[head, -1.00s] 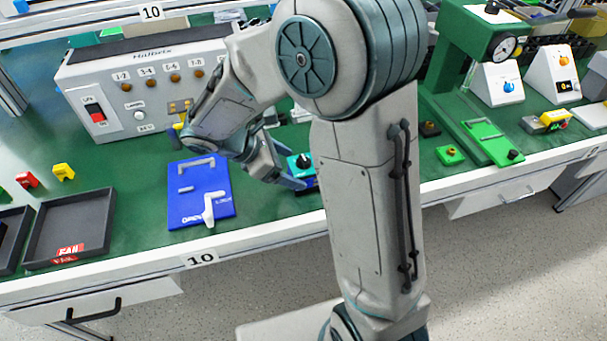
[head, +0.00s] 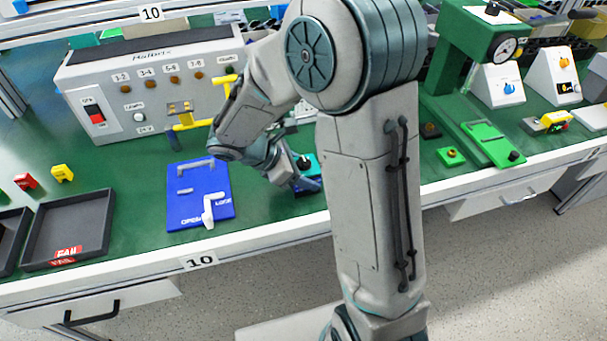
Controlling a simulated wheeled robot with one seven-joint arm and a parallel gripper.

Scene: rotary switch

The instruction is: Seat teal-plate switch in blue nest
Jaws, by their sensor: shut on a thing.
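The teal-plate switch (head: 304,162), with a dark knob on top, is at the right of the blue nest, close to the bench's front edge. My gripper (head: 302,178) is at this switch and is shut on it. The jaws are partly hidden by my own wrist, so the exact grip and any gap under the switch cannot be told. The blue nest (head: 186,211) is a flat blue plate on the bench with a grey bracket at its back edge, a small grey bar and a white lever at the front by the OPEN and LOCK lettering. No switch shows on it.
A grey test box (head: 150,75) with a yellow handle (head: 205,122) stands behind the nest. A dark FAIL tray (head: 75,225) and small red and yellow parts (head: 62,173) lie left. A green press (head: 455,100) stands right. Bare green bench lies between nest and switch.

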